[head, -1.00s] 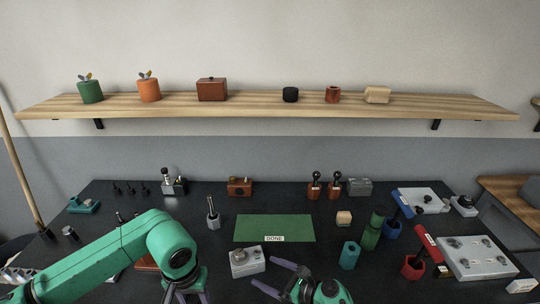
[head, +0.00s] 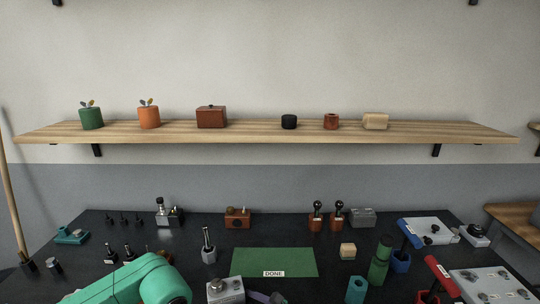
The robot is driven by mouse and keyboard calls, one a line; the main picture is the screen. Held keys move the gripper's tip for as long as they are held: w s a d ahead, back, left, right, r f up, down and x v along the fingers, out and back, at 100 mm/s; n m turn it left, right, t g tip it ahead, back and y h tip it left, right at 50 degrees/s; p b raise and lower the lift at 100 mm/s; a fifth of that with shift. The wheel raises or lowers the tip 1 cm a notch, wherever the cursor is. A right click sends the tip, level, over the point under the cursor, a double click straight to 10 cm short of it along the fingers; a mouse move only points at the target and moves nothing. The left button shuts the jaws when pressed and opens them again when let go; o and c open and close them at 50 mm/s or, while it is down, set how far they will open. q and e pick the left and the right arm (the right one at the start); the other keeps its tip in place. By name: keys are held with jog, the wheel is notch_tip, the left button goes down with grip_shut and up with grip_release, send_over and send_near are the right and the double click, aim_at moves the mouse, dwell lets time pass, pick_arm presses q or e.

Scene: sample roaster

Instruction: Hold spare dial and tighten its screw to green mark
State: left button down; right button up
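A light grey block with a round dial-like knob on top (head: 225,291) stands at the bottom edge of the head view, partly cut off. I cannot make out a screw or a green mark on it. My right gripper (head: 262,297) shows only as a purple finger and a bit of its body just right of the block; the rest is below the frame. Whether it touches the block is not clear. My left arm comes in at the lower left, and its gripper is out of view.
A green mat labelled DONE (head: 274,262) lies mid-table, clear on top. A grey holder with an upright tool (head: 208,250) is left of it. A shelf (head: 250,134) spans the wall.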

grip_shut()
dwell(0.9)
jog(key=o, duration=1.3)
grip_release()
